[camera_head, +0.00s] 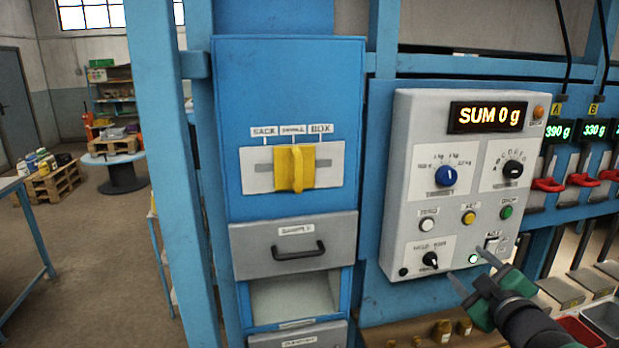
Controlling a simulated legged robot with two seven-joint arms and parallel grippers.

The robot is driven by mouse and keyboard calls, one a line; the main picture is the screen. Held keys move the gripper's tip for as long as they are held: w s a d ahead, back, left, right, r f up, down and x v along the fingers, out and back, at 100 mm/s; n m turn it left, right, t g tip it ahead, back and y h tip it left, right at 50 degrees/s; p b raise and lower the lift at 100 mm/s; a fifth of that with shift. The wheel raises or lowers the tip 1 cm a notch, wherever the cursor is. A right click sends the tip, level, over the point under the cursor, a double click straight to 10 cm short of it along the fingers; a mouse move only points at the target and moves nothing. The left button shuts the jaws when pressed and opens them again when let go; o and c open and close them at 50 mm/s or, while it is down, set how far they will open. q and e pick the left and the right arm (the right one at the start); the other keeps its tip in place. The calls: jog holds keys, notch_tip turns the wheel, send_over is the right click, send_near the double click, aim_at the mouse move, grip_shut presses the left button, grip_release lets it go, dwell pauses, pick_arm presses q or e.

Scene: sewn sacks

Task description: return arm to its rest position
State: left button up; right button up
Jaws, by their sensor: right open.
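My right gripper (470,267) comes in from the lower right, dark with green parts. Its two thin fingers are spread and empty. They point at the lower right of the grey control panel (408,190), close to a lit white-green button (473,259). I cannot tell whether a fingertip touches the panel. My right arm (535,325) runs off the bottom right edge. My left gripper is not in view.
The panel's display (487,116) reads SUM 0 g. Left of it stands a blue cabinet with a yellow lever (295,167) and a drawer handle (299,252). Red levers (548,185) hang at the right. Brass weights (441,331) stand on a shelf below the panel.

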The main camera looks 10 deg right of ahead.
jog(key=s+a+f+m+g, duration=0.2)
jog(key=a+f+g, duration=0.15)
jog(key=f, duration=0.35)
jog(key=s+a+f+m+g+y, duration=0.1)
jog(key=s+a+f+m+g, duration=0.1)
jog(key=a+f, duration=0.35)
jog(key=s+a+f+m+g, duration=0.2)
jog(key=f, duration=0.7)
jog(key=s+a+f+g+y, duration=0.1)
jog(key=s+a+f+g, duration=0.2)
jog(key=s+a+f, duration=0.1)
jog(key=s+a+f+m+g, duration=0.1)
jog(key=s+a+f+g, duration=0.2)
jog(key=s, duration=0.6)
notch_tip(320, 180, down, 3)
jog(key=a, duration=0.2)
jog(key=shift+s+a+r+m+y, duration=0.15)
jog(key=shift+s+a+m+y, duration=0.15)
jog(key=shift+y, duration=0.1)
